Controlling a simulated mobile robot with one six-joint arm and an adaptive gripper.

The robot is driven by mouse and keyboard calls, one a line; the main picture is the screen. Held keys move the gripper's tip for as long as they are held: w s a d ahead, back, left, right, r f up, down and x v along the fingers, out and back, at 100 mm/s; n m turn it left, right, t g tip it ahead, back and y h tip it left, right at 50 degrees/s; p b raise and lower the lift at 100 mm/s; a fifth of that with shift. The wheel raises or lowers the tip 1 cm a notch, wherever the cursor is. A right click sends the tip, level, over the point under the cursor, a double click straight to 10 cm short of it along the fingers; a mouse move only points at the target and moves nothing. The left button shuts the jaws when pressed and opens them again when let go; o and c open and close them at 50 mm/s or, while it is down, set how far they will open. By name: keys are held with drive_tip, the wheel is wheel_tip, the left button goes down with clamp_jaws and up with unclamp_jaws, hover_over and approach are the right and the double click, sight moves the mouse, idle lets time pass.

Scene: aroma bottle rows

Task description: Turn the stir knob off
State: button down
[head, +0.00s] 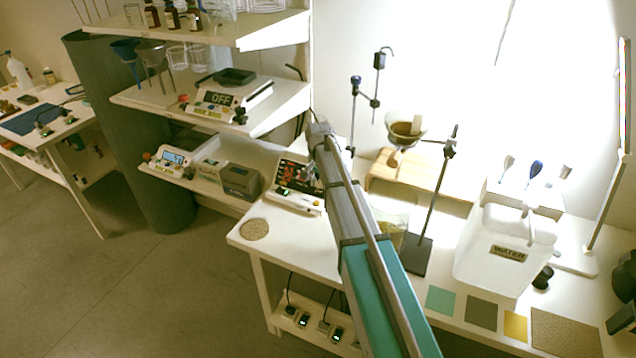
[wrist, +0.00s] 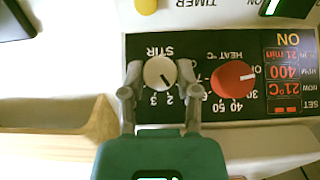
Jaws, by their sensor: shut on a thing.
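The cream STIR knob (wrist: 159,74) sits on the black front panel (wrist: 205,80) of a hot plate stirrer, with a dark pointer line slanting toward the lower right, near the printed 2. My gripper (wrist: 160,72) has one finger on each side of this knob and is shut on it. A red HEAT knob (wrist: 233,79) stands just right of the right finger. The panel's display (wrist: 289,72) reads ON and 400 RPM. In the head view the stirrer (head: 299,178) is on the bench, partly hidden by my arm; the knob cannot be made out there.
A wooden edge (wrist: 82,128) lies left of the gripper in the wrist view. A round cork mat (head: 254,229) lies in front.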

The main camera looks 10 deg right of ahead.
idle(0.3)
drive_tip(key=shift+w+a+n+h, duration=0.1)
drive_tip(key=shift+a+n+h, duration=0.05)
drive_tip(key=shift+n+h, duration=0.15)
idle(0.5)
drive_tip(key=shift+w+a+f+n+g+h+b, duration=0.1)
drive_tip(key=shift+n+g+h+b, duration=0.15)
drive_tip(key=shift+n+g+h, duration=0.15)
drive_tip(key=shift+f+n+g+h+b, duration=0.1)
drive_tip(key=shift+n+g+h+b, duration=0.15)
drive_tip(key=shift+n+h, duration=0.25)
drive_tip(key=shift+n+g+h+b, duration=0.35)
drive_tip(key=shift+n+h+b, duration=0.25)
drive_tip(key=shift+n+h, duration=0.35)
drive_tip(key=n+h+b, duration=0.3)
drive_tip(key=shift+a+f+g+h, duration=0.15)
drive_tip(key=shift+f+g+h, duration=0.05)
drive_tip(key=shift+g+h, duration=0.1)
drive_tip(key=shift+r+n+h+b, duration=0.15)
drive_tip(key=shift+n+h+b, duration=0.7)
drive_tip(key=shift+b, duration=0.05)
drive_tip(key=shift+r, duration=0.1)
